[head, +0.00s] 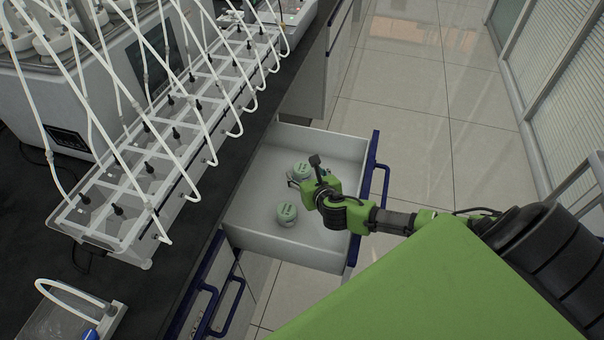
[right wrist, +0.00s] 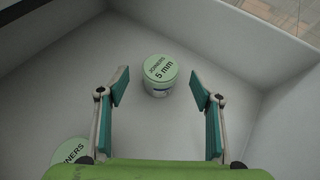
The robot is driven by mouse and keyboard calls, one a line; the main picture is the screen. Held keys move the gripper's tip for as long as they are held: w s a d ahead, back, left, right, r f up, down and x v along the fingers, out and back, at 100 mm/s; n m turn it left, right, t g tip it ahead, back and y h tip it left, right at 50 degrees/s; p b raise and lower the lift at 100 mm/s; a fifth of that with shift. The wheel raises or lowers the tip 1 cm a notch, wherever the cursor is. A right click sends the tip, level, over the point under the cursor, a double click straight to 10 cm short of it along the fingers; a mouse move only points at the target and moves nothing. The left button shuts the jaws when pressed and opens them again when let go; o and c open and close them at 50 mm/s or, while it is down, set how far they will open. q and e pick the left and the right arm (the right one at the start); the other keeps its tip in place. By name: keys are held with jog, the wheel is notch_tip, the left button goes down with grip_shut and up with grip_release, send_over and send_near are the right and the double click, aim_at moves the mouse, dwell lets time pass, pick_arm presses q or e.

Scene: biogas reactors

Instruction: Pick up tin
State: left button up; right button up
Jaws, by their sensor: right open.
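Two round tins with pale green lids are in the open white drawer (head: 262,195). The nearer tin (head: 287,213) stands alone on the drawer floor; in the right wrist view part of a tin (right wrist: 70,152) shows at the lower left. The farther tin (head: 300,171) is partly hidden behind my right gripper in the head view. In the right wrist view a tin marked "JOINERS 5 mm" (right wrist: 160,75) stands upright ahead, between and beyond the fingertips. My right gripper (right wrist: 160,92) is open and empty above the drawer. My left gripper is not in view.
The drawer walls (head: 285,252) surround the tins, and its blue-handled front (head: 367,190) is at the right. A black countertop (head: 195,255) with a clear multi-cell reactor rack (head: 175,135) and white tubes runs along the left. The tiled floor (head: 410,105) beyond is clear.

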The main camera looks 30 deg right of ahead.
aim_at(303, 171)
jog(key=x, duration=0.5)
jog(key=shift+f+b, duration=0.1)
jog(key=shift+b, duration=0.2)
jog(key=shift+s, duration=0.1)
jog(key=c, duration=1.2)
